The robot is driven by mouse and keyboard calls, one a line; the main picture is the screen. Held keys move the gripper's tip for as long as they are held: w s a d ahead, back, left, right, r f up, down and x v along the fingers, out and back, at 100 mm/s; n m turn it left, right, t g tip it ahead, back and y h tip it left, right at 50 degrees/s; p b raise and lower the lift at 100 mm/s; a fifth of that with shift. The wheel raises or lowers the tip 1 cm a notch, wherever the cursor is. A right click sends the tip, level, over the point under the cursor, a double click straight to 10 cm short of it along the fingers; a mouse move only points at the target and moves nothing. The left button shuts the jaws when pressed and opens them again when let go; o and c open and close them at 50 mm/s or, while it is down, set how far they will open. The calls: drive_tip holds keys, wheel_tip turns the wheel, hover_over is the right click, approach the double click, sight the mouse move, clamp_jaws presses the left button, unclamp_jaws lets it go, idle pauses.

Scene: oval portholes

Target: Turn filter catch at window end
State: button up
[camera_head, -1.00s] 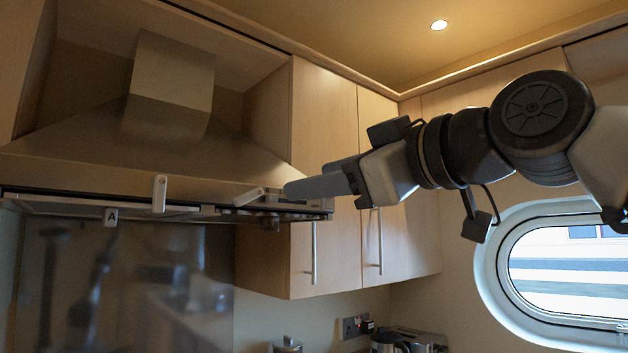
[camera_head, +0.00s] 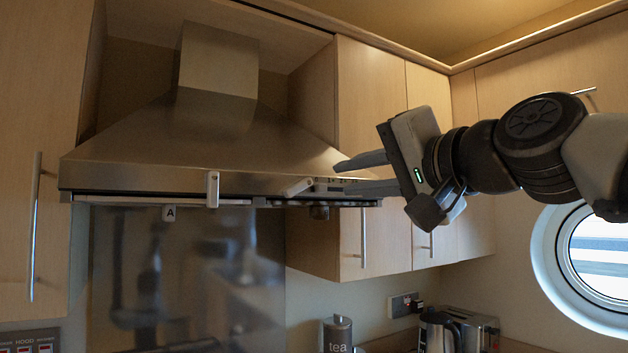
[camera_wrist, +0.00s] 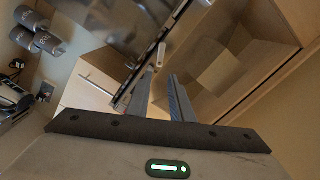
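The cooker hood (camera_head: 150,170) has two pale catches along its front lower edge. The left catch (camera_head: 212,189) hangs upright. The right catch (camera_head: 298,187), at the end towards the porthole, is tilted, its right end higher. My gripper (camera_head: 338,178) is just right of this tilted catch, fingers apart and pointing left, with nothing seen between them. In the head view the fingers overlap the hood's right front corner; contact cannot be told. In the wrist view my gripper (camera_wrist: 161,75) is open, with one pale catch (camera_wrist: 160,54) beyond the fingertips; which catch it is cannot be told.
A small tag marked A (camera_head: 168,213) hangs under the hood. Wall cupboards (camera_head: 375,110) stand close behind my gripper. A porthole (camera_head: 548,255) is at the right. A tea canister (camera_head: 338,333) and a kettle (camera_head: 440,330) stand below.

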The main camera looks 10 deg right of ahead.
sight(308, 184)
drive_tip(key=p+x, duration=0.1)
drive_tip(key=x, duration=1)
drive_tip(key=shift+w+a, duration=0.15)
drive_tip(key=shift+w, duration=0.15)
drive_tip(key=shift+c, duration=0.4)
clamp_jaws()
